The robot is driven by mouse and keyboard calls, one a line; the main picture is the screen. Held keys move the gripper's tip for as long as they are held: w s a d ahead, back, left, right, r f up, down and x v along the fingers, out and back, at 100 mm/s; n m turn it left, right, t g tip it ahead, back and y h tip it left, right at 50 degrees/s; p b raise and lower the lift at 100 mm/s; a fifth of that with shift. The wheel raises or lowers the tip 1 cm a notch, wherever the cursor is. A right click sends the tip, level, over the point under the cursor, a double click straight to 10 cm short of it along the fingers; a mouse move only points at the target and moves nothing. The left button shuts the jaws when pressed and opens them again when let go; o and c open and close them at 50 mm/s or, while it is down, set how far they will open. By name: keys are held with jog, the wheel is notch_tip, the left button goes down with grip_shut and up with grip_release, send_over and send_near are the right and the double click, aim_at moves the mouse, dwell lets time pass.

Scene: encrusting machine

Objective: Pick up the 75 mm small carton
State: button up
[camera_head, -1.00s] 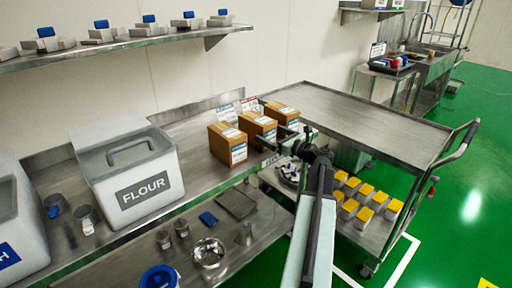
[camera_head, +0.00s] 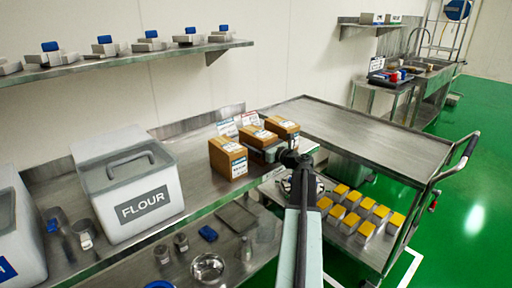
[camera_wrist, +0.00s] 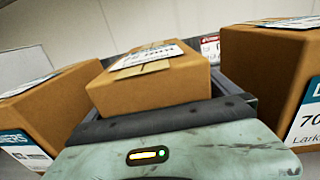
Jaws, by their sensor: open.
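Three brown cartons stand in a row on the steel bench (camera_head: 195,145): a near left one (camera_head: 228,158), a middle one (camera_head: 257,137) and a far right one (camera_head: 282,127). In the wrist view the middle carton (camera_wrist: 150,77) is straight ahead, its white top label too slanted to read surely. My gripper (camera_wrist: 168,70) is open, with its dark fingers partly hidden at the two sides of the middle carton. I cannot tell whether they touch it. In the head view my gripper (camera_head: 264,153) covers the middle carton's lower front.
The left carton (camera_wrist: 40,105) and the right carton (camera_wrist: 275,75), labelled "70", stand close beside my gripper. A flour bin (camera_head: 128,185) is on the bench at left. A steel trolley (camera_head: 365,140) adjoins at right, with several yellow-topped boxes (camera_head: 352,200) on its lower shelf.

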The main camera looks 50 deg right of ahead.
jog(key=c, duration=1.8)
notch_tip(320, 180, up, 10)
jog(key=p, duration=1)
jog(key=shift+r, duration=0.2)
